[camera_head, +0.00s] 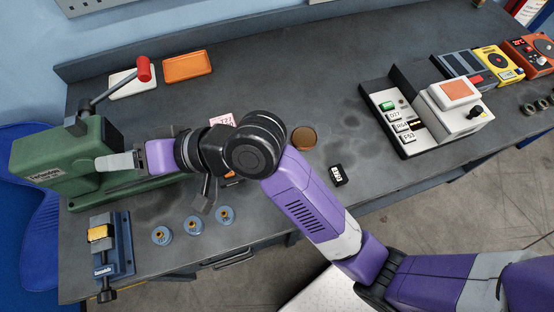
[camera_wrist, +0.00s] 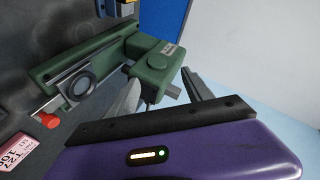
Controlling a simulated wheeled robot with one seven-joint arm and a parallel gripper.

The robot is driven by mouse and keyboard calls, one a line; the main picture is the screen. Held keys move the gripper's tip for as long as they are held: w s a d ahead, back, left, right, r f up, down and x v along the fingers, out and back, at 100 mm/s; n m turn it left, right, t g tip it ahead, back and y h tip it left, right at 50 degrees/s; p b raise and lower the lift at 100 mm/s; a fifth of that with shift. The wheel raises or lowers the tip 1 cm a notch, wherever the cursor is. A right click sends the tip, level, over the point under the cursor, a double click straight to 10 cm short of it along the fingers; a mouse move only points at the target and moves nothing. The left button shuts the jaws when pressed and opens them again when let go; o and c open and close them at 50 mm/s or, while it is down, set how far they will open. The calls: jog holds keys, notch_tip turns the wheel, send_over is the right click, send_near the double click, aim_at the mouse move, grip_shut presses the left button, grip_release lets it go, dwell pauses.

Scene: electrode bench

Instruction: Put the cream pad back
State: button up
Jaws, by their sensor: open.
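A flat cream-white tray or pad (camera_head: 124,84) lies at the back left of the bench, partly behind the red-knobbed lever. My gripper (camera_head: 112,163) is open beside the green bench machine (camera_head: 45,155), at its right side. In the wrist view the grey fingers stand apart with a part of the green machine (camera_wrist: 158,68) showing between and beyond them. Nothing is seen held. Whether the fingers touch the machine I cannot tell. My arm hides part of the bench behind it.
An orange tray (camera_head: 188,66) lies at the back. A blue vise (camera_head: 118,250) and several blue discs (camera_head: 162,235) are at the front left. A pink label card (camera_head: 222,119) lies behind my wrist. A white instrument (camera_head: 452,108) stands right.

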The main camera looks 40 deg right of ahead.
jog(key=s+d+f+m+t+h, duration=0.25)
jog(key=s+d+f+h, duration=0.2)
jog(key=s+d, duration=0.4)
jog(key=s+d+f+m+t+h, duration=0.25)
jog(key=s+d+f+h, duration=0.2)
jog(key=s+d, duration=0.35)
jog(key=s+d+r+n+h, duration=0.1)
jog(key=s+d+r+n, duration=0.2)
jog(key=s, duration=1.1)
jog(key=d+n, duration=0.3)
jog(key=d, duration=0.2)
jog(key=shift+s+d+n+h, duration=0.3)
jog(key=shift+s+d+h, duration=0.05)
jog(key=shift+d+h, duration=0.05)
jog(key=shift+f+b, duration=0.7)
jog(key=shift+c, duration=0.2)
